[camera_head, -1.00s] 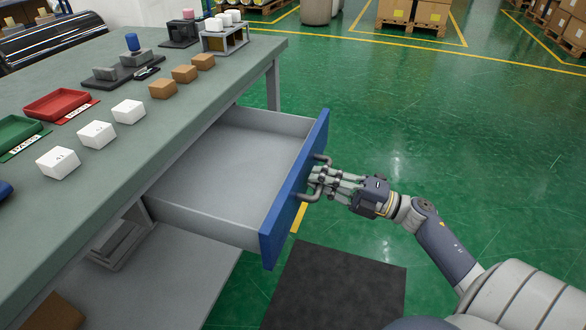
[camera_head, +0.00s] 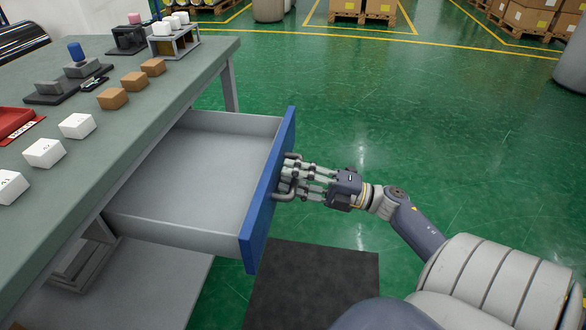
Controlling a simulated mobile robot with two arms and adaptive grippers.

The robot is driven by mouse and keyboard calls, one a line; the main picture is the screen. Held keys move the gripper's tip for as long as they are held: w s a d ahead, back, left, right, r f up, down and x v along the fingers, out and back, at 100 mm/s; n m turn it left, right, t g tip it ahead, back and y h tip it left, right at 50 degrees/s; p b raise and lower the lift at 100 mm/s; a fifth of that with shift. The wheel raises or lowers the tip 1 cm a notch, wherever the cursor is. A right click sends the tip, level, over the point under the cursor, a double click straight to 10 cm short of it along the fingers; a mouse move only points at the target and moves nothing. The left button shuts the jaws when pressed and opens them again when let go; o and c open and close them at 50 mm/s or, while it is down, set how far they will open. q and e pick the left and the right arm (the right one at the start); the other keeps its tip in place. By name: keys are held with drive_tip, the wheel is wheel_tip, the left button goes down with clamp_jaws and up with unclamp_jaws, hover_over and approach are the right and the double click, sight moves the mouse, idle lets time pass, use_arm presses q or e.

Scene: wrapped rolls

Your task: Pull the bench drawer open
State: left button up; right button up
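The bench drawer (camera_head: 200,175) stands well out from under the green-grey bench top (camera_head: 165,105). Its grey inside looks empty. Its blue front (camera_head: 262,200) faces right and carries a dark bar handle (camera_head: 288,190). My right gripper (camera_head: 293,178) is at the handle, with its fingers around the bar. It looks shut on the handle, though the fingers partly hide the bar. My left gripper is not in view.
White boxes (camera_head: 44,152) and brown blocks (camera_head: 134,81) line the bench edge above the drawer. A red tray (camera_head: 12,121) lies at the left. A dark mat (camera_head: 312,285) is on the green floor below the gripper. The floor to the right is clear.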

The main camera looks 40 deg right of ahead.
drive_tip(key=v, duration=1.2)
idle(0.3)
